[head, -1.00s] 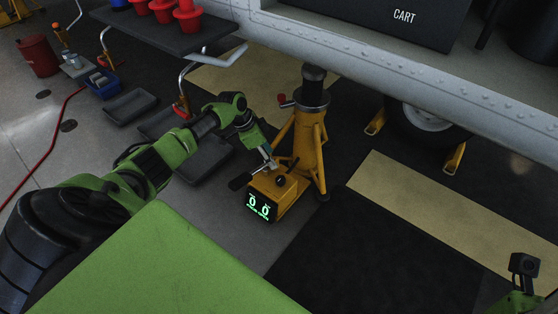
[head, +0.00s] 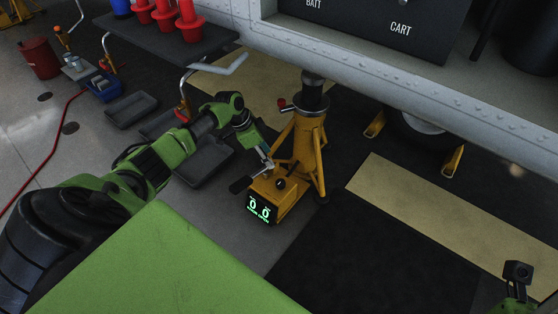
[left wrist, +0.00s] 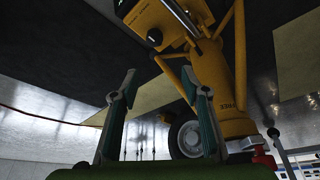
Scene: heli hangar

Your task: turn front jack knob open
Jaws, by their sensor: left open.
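The yellow jack (head: 308,141) stands upright on the floor under the aircraft. Its yellow pump box (head: 292,204) has a green lit display (head: 259,208) on the front and a small dark round knob (head: 280,184) on top. A lever with a black grip (head: 240,184) sticks out to the left. My left gripper (head: 266,166) is just behind the box, near the lever. In the left wrist view, my left gripper (left wrist: 166,82) has its fingers apart with nothing between them. The box (left wrist: 150,16) and a dark round knob (left wrist: 154,37) appear above the fingertips, apart from them.
The aircraft's riveted side (head: 400,75) overhangs behind the jack, with a wheel (head: 420,122) to the right. A cart (head: 180,40) with red cones stands at the back left, near dark trays (head: 130,108). The dark mat (head: 370,255) at front right is clear.

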